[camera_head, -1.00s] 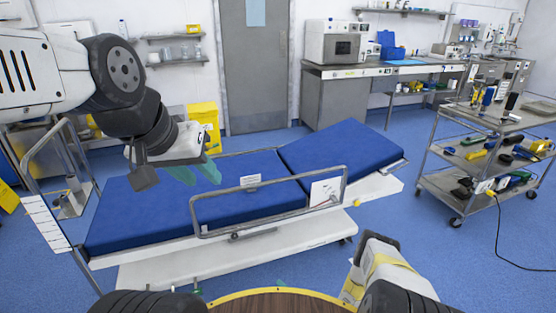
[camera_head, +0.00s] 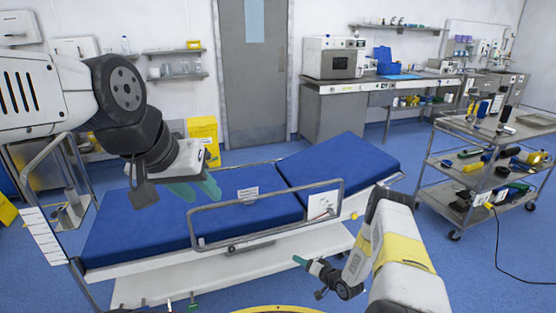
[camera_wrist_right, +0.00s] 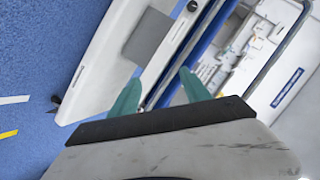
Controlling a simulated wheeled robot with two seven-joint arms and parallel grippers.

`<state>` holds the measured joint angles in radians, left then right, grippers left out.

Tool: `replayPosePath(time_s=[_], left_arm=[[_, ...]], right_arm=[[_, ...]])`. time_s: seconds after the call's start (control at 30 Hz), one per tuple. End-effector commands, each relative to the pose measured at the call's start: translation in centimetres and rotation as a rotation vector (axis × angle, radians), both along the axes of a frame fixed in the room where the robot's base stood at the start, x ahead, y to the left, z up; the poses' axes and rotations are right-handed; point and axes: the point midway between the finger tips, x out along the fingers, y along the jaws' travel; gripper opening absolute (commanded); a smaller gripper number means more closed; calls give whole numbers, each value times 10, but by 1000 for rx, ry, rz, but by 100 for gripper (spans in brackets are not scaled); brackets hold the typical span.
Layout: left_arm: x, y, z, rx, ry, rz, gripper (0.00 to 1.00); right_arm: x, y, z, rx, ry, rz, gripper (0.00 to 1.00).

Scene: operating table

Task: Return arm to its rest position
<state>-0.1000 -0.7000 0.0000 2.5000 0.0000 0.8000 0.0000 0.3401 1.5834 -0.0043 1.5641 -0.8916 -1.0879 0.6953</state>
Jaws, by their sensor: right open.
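My left arm comes in from the upper left in the head view. Its gripper (camera_head: 197,188), with two teal fingers apart, hangs empty over the blue operating table (camera_head: 135,225). My right arm reaches up from the lower right, its elbow bent beside the foot of the table. Its gripper (camera_head: 301,261) points left, low in front of the table's white base. In the right wrist view the right gripper (camera_wrist_right: 160,92) shows two teal fingers spread apart with nothing between them. The white table side and its rail lie beyond them.
A side rail (camera_head: 265,238) runs along the table's near edge. A metal trolley (camera_head: 468,200) with tools stands at the right, its cable on the floor. Blue floor is clear between table and trolley.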

Motion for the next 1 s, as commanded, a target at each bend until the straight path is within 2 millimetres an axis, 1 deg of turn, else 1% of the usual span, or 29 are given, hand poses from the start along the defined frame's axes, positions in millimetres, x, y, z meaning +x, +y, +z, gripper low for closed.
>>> replayPosePath(time_s=[0.03, 0.07, 0.1, 0.17, 0.2, 0.27, 0.3, 0.33, 0.37, 0.4, 0.47, 0.5, 0.57, 0.6, 0.67, 0.7, 0.77, 0.8, 0.87, 0.9, 0.97, 1.0], left_arm=[[0, 0, 0, 0, 0, 0, 36], [0, 0, 0, 0, 0, 0, 36], [0, 0, 0, 0, 0, 0, 36], [0, 0, 0, 0, 0, 0, 36], [0, 0, 0, 0, 0, 0, 36], [0, 0, 0, 0, 0, 0, 36], [0, 0, 0, 0, 0, 0, 36], [0, 0, 0, 0, 0, 0, 36], [0, 0, 0, 0, 0, 0, 36], [0, 0, 0, 0, 0, 0, 36], [0, 0, 0, 0, 0, 0, 36], [0, 0, 0, 0, 0, 0, 36], [0, 0, 0, 0, 0, 0, 36], [0, 0, 0, 0, 0, 0, 36], [0, 0, 0, 0, 0, 0, 36], [0, 0, 0, 0, 0, 0, 36], [0, 0, 0, 0, 0, 0, 36], [0, 0, 0, 0, 0, 0, 36], [0, 0, 0, 0, 0, 0, 36], [0, 0, 0, 0, 0, 0, 36], [0, 0, 0, 0, 0, 0, 36], [0, 0, 0, 0, 0, 0, 36]], right_arm=[[21, -10, 27, -54, -12, -2, 55], [31, -17, 40, -87, -10, -7, 55], [43, -25, 59, -133, -9, -11, 55], [59, -37, 90, -198, -4, -19, 55], [68, -44, 110, -240, -1, -25, 55], [78, -53, 142, -298, 6, -34, 55], [84, -60, 164, -335, 12, -42, 55], [87, -64, 181, -362, 15, -48, 55], [89, -68, 198, -387, 19, -53, 55], [91, -73, 221, -419, 25, -61, 55], [90, -79, 254, -464, 36, -72, 55], [88, -83, 276, -491, 44, -80, 55], [82, -88, 309, -530, 58, -90, 55], [77, -90, 331, -554, 66, -96, 55], [66, -93, 363, -584, 80, -106, 55], [57, -94, 383, -603, 91, -108, 55], [41, -96, 412, -628, 107, -115, 55], [29, -95, 430, -640, 119, -118, 55], [9, -95, 456, -659, 135, -121, 55], [-5, -95, 473, -669, 147, -122, 55], [-29, -93, 495, -679, 165, -120, 55], [-46, -91, 509, -686, 176, -117, 55]])
